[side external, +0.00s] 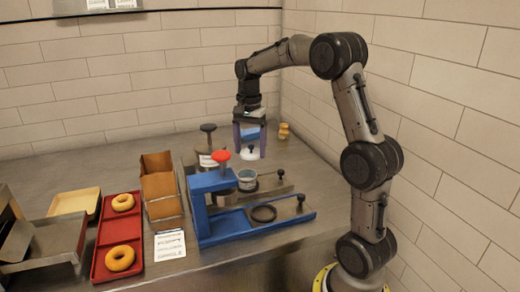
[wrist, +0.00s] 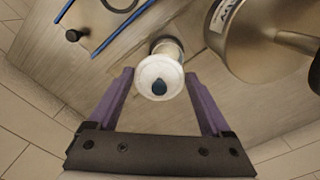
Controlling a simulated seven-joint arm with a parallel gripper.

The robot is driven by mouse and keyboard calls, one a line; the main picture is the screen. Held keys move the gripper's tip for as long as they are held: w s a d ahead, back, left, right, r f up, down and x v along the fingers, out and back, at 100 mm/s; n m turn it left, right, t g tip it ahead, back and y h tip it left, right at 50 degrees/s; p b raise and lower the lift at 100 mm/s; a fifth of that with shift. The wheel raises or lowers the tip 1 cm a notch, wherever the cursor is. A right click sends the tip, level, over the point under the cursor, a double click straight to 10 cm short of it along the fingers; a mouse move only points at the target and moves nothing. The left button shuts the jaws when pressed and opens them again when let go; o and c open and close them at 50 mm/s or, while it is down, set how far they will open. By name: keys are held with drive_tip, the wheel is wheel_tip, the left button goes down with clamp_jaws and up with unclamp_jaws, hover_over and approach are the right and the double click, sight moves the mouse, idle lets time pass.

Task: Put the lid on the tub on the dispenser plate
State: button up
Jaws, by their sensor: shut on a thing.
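My gripper (side external: 250,152) has purple fingers and is shut on a white lid (side external: 250,155) with a dark knob on top. In the wrist view the lid (wrist: 158,80) lies between the fingertips, its knob facing the camera. The tub (side external: 247,180) is a small grey-white cup upright beside the blue dispenser (side external: 205,205), on its plate. The lid hangs above the tub, with a gap between them in the side view. In the wrist view a pale round thing shows partly behind the lid; I cannot tell if it is the tub.
A steel pot (side external: 207,158) with a black knob stands behind the dispenser. A black ring (side external: 263,213) lies in front. Left are a brown box (side external: 160,187) and a red tray (side external: 105,240) with two bagels.

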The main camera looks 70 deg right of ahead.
drive_tip(key=shift+w+a+f, duration=0.1)
drive_tip(key=shift+w+a, duration=0.05)
drive_tip(key=shift+w, duration=0.55)
drive_tip(key=shift+f, duration=3.1)
drive_tip(key=shift+f, duration=0.15)
drive_tip(key=o, duration=1.1)
drive_tip(key=shift+r, duration=3.55)
